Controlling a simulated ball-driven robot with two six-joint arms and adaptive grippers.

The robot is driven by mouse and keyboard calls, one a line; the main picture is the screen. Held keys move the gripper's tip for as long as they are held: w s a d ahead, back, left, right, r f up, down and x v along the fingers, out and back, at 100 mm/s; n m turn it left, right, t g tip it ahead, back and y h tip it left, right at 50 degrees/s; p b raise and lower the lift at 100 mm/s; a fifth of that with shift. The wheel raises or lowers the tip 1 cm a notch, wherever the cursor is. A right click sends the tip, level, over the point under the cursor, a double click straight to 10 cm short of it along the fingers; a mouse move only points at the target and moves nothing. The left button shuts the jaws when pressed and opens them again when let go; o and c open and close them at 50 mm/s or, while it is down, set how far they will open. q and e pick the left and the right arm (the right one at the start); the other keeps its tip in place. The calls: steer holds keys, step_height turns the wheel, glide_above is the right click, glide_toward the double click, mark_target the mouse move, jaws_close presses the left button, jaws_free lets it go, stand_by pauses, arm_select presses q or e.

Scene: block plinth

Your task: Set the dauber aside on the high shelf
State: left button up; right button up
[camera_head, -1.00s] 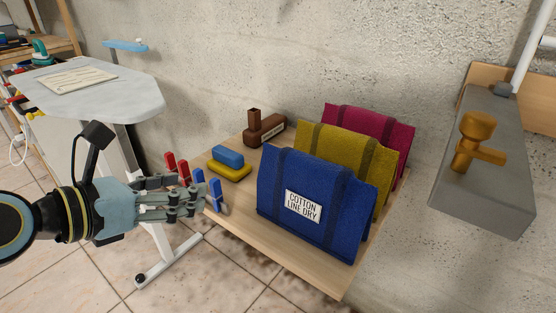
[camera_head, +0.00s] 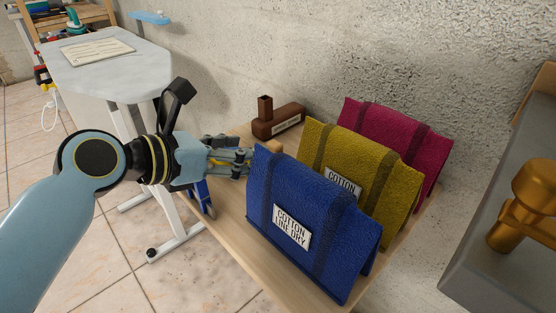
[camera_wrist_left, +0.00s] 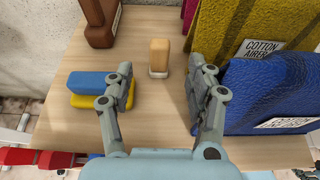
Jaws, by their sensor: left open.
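The likely dauber, a small upright tan block on a pale base (camera_wrist_left: 159,53), stands on the wooden tabletop. In the head view only its tan top (camera_head: 273,146) shows, beyond my left fingertips. My left gripper (camera_head: 246,161) is open and low over the table; in the wrist view its fingers (camera_wrist_left: 160,85) point toward the block, one on either side of the line to it, with clear table between. It is not gripped. A light-blue shelf (camera_head: 150,17) is on the wall at top left; a grey ledge (camera_head: 490,255) is at right. I cannot tell which is the high shelf.
Blue (camera_head: 310,235), yellow (camera_head: 372,170) and magenta (camera_head: 405,135) bags stand close right of the gripper. A brown labelled object (camera_head: 279,123) stands behind. A blue-and-yellow block pair (camera_wrist_left: 100,90) lies left of the fingers. A golden-brown object (camera_head: 520,205) is on the grey ledge.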

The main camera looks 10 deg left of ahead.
mark_target(270, 145)
arm_select(q)
steer(key=shift+x, duration=1.05)
steer(key=b+x, duration=0.2)
steer(key=x, duration=0.3)
steer(key=shift+w+r, duration=0.1)
steer(key=shift+w, duration=0.1)
steer(key=shift+c, duration=0.2)
steer(key=c, duration=1.1)
